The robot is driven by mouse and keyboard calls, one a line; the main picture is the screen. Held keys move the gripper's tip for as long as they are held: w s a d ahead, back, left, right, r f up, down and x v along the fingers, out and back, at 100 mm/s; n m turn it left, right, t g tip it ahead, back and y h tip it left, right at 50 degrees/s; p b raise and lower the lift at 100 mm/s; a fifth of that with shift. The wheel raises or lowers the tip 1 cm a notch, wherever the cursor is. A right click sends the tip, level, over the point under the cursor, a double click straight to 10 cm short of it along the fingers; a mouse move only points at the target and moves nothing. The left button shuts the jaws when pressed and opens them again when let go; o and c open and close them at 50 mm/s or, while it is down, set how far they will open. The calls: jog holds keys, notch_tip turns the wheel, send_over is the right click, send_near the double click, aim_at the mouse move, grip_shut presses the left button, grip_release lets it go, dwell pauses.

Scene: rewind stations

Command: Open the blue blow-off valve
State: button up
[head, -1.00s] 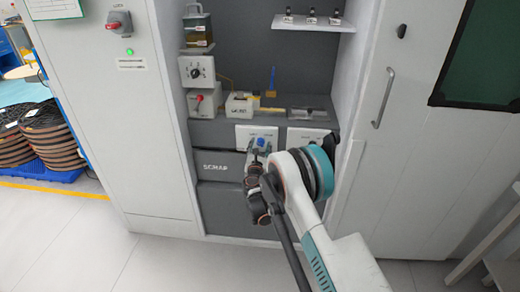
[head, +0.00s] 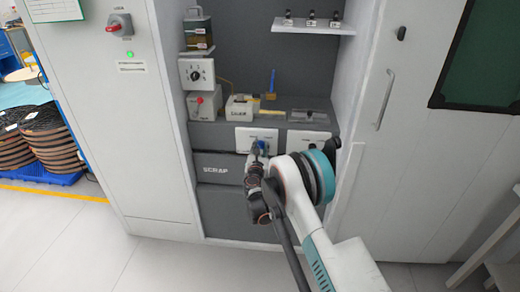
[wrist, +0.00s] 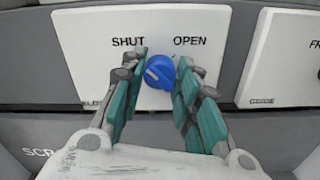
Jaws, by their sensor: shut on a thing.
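The blue blow-off valve is a round blue knob (wrist: 158,72) on a white panel (wrist: 98,53), with SHUT printed to its upper left and OPEN to its upper right. A pale mark shows on the knob's face; I cannot tell surely which label it favours. My gripper (wrist: 160,68) has its teal-lined fingers on the left and right sides of the knob, shut on it. In the head view the knob (head: 263,146) is partly hidden behind my gripper (head: 257,151).
A second white panel (wrist: 290,58) sits close to the right. A grey SCRAP bin front (head: 217,169) lies below left. On the ledge above stand a small white box (head: 239,107) and a blue-handled brush (head: 271,85). Cabinet walls bound both sides.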

jog(key=m, duration=0.8)
jog(key=shift+m, duration=0.3)
jog(key=m, duration=0.4)
jog(key=shift+d+f+m, duration=0.1)
jog(key=shift+m, duration=2.4)
jog(key=o, duration=1.1)
jog(key=shift+c, duration=0.2)
